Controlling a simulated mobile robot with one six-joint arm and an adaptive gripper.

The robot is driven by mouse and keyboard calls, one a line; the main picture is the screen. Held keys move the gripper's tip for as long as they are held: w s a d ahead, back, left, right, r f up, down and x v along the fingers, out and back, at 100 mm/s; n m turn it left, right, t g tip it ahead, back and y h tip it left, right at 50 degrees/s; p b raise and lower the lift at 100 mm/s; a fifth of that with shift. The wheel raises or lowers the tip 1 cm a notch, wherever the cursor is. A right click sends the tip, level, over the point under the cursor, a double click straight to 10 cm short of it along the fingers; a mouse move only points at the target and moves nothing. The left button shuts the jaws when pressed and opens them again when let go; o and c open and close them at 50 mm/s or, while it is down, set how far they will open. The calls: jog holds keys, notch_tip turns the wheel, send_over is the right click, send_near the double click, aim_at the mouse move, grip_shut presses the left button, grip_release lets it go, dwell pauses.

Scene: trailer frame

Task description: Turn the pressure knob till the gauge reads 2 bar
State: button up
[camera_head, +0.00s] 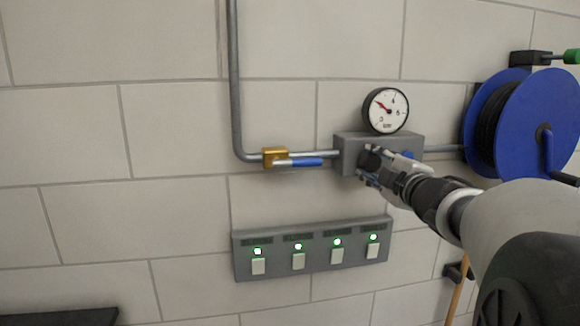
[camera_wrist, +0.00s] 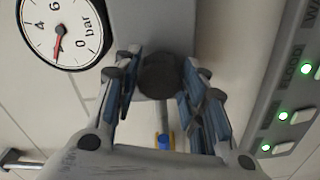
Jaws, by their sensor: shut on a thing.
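The dark round pressure knob (camera_wrist: 159,76) sits on the front of a grey regulator box (camera_head: 350,153). My gripper (camera_head: 370,164) is shut on the knob, with blue-grey finger pads on both sides of it in the wrist view (camera_wrist: 160,88). In the head view the fingers hide much of the knob. The round white gauge (camera_head: 386,110) stands on top of the box. Its red needle points up and left there. In the wrist view the gauge (camera_wrist: 62,30) appears turned, marked bar, with the needle between 0 and 4, around the 2 position; that numeral is not clear.
A brass valve (camera_head: 274,157) with a blue lever (camera_head: 298,162) is on the pipe left of the box. A grey switch panel (camera_head: 312,268) with several green lights is below. A blue hose reel (camera_head: 522,115) is to the right.

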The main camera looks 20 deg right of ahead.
dwell(0.3)
jog(key=o, duration=1.1)
jog(key=shift+c, duration=0.2)
jog(key=v, duration=0.7)
jog(key=shift+s, duration=0.25)
jog(key=shift+w, duration=0.1)
